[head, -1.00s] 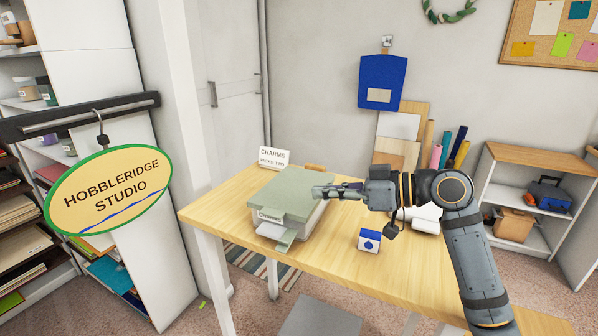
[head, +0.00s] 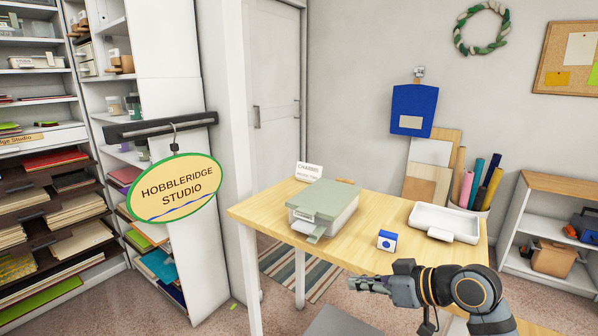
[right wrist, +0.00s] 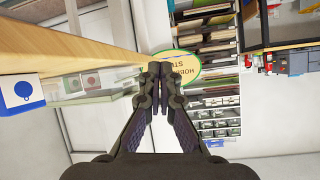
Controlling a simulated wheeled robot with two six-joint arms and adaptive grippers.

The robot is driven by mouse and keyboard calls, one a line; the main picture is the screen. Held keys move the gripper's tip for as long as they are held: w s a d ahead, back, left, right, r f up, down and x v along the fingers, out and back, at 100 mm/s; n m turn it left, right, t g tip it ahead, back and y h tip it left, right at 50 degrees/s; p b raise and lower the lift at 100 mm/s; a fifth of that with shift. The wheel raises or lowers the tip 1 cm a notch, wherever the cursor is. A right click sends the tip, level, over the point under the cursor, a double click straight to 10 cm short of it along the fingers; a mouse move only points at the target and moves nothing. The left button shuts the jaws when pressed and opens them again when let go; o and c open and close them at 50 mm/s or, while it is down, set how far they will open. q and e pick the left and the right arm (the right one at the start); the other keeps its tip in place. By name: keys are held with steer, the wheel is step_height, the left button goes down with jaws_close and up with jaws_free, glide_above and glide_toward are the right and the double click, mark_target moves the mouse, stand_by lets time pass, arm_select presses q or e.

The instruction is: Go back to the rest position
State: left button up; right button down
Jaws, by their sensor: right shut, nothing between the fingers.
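My right gripper (head: 366,284) is shut and empty. In the head view it hangs low in front of the table's front edge, pointing left, clear of everything on the table. In the right wrist view its two fingers (right wrist: 160,72) meet, with the wooden table edge (right wrist: 40,50) to the left. My left gripper is not in view.
On the wooden table (head: 350,245) stand a lidded green-grey box (head: 325,203), a blue and white block (head: 387,240), a white tray (head: 443,222) and a small sign (head: 308,171). The oval studio sign (head: 174,188) hangs at the left. A shelf (head: 560,183) stands at the right.

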steer(key=s+d+f+m+g+h, duration=0.1)
steer(key=s+d+f+m+h, duration=0.15)
steer(key=s+f, duration=0.4)
steer(key=s+d+f+m+h, duration=0.1)
steer(key=s+f+h, duration=0.2)
steer(key=f, duration=0.7)
steer(key=s+d+f+m+g+h, duration=0.2)
steer(key=s+d+f, duration=0.2)
steer(key=s, duration=0.3)
steer(key=s+d+f+m+g+h, duration=0.1)
steer(key=s+d+f+m+h, duration=0.1)
steer(key=s+d+f+h, duration=0.3)
steer(key=s+d+f+g+y, duration=0.1)
steer(key=s+f, duration=0.2)
steer(key=f, duration=0.8)
steer(key=s+f+y, duration=0.1)
steer(key=s+f, duration=0.2)
steer(key=f, duration=0.8)
steer(key=s+d+f+g, duration=0.1)
steer(key=s+f, duration=0.2)
steer(key=f, duration=0.8)
steer(key=s+f, duration=0.8)
steer(key=s, duration=0.3)
step_height(320, 180, up, 14)
steer(key=s+p, duration=0.2)
steer(key=p, duration=1.2)
steer(key=shift+g, duration=0.3)
